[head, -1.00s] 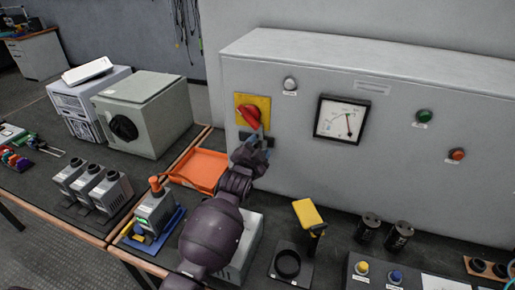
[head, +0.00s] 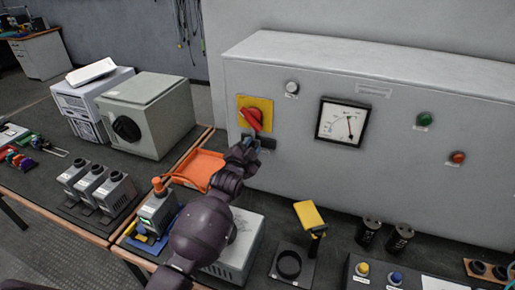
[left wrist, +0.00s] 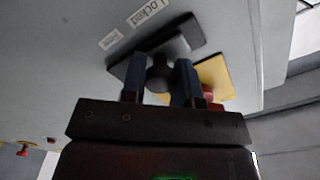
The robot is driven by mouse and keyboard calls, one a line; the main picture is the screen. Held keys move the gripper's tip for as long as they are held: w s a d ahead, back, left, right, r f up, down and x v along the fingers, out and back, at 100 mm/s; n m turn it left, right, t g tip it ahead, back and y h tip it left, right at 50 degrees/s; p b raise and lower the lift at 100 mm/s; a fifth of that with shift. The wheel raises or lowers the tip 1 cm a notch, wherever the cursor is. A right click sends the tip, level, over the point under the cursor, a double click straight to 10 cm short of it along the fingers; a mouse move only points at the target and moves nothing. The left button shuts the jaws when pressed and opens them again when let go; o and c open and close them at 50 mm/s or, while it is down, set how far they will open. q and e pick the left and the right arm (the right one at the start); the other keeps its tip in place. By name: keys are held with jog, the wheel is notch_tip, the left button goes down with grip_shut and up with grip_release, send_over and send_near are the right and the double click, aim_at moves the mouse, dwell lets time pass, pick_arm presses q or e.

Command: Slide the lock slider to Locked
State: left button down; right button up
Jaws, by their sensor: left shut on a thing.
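The lock slider's dark plate (head: 267,143) is on the front of the grey cabinet, just below the red rotary switch. In the left wrist view the dark plate (left wrist: 182,45) lies behind the fingers, near a "Locked" label (left wrist: 147,11) and a smaller label (left wrist: 111,38) that I cannot read surely. My left gripper (head: 247,146) is at the plate's left part in the head view and partly hides it. In the left wrist view its two fingers (left wrist: 161,82) are shut on the round dark slider knob (left wrist: 160,72). My right gripper is not in view.
The red rotary switch (head: 253,117) on its yellow plate sits just above my left gripper. An orange tray (head: 198,169) lies below left. A yellow-headed tool (head: 309,215) stands on the bench to the right. The cabinet front (head: 290,165) right of the slider is clear.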

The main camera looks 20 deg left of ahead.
pick_arm(q)
jog(key=shift+a, duration=0.25)
jog(key=c, duration=1.3)
grip_release()
jog(key=o, duration=0.4)
jog(key=shift+a, duration=0.1)
jog(key=shift+o, duration=0.2)
jog(key=s, duration=1.1)
jog(key=shift+p, duration=0.3)
jog(key=shift+a, duration=0.1)
